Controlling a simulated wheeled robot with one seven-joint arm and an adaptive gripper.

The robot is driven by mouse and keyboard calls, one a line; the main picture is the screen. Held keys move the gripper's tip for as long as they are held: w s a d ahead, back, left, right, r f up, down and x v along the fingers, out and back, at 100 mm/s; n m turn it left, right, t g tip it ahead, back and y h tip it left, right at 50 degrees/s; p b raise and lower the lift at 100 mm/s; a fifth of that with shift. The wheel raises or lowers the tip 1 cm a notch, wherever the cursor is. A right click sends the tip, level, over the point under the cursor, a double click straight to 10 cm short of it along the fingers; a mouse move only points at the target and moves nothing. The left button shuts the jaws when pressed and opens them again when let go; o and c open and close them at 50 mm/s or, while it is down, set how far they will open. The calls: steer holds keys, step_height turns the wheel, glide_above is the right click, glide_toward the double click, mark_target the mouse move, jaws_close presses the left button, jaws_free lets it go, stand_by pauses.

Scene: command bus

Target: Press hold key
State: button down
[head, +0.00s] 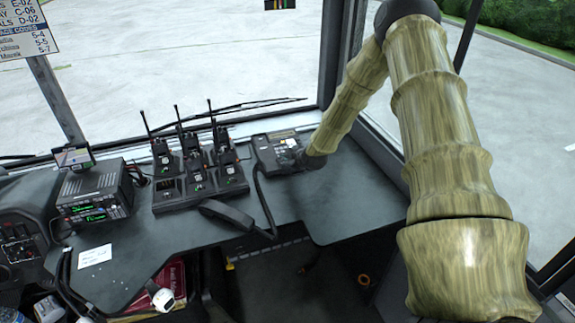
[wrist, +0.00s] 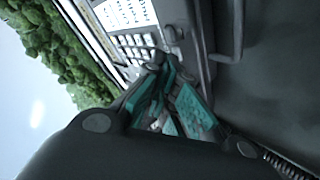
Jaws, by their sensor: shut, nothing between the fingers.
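The desk phone (head: 268,148) sits on the dark dashboard shelf, left of my arm's end. In the wrist view the phone (wrist: 205,30) shows at the top, with rows of pale keys (wrist: 135,45) and a white label. My gripper (wrist: 165,62) is shut and empty, its teal-padded fingers together at the lower edge of the keypad. I cannot tell whether the tips touch a key. The hold key cannot be picked out; labels are too small and the fingers cover part of the keypad. In the head view my gripper (head: 298,158) is dark and small over the phone's right side.
A dark handset (head: 226,212) with a cord lies at the shelf's front edge. Several handheld radios stand in a charger (head: 200,190) left of the phone. A radio unit (head: 95,195) with green displays is farther left. The windscreen is behind; the shelf right of the phone is clear.

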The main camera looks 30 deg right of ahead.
mark_target(287, 168)
steer(key=shift+r, duration=0.1)
steer(key=shift+s+r+p, duration=0.1)
steer(key=shift+r+p, duration=0.35)
steer(key=shift+r, duration=0.25)
steer(key=shift+s+a+r+p, duration=0.1)
steer(key=shift+s+r+p, duration=0.1)
steer(key=shift+r+p, duration=0.8)
steer(key=shift+s+a+r+p, duration=0.15)
steer(key=shift+r+p, duration=0.35)
steer(key=shift+r, duration=0.95)
steer(key=shift+d, duration=0.1)
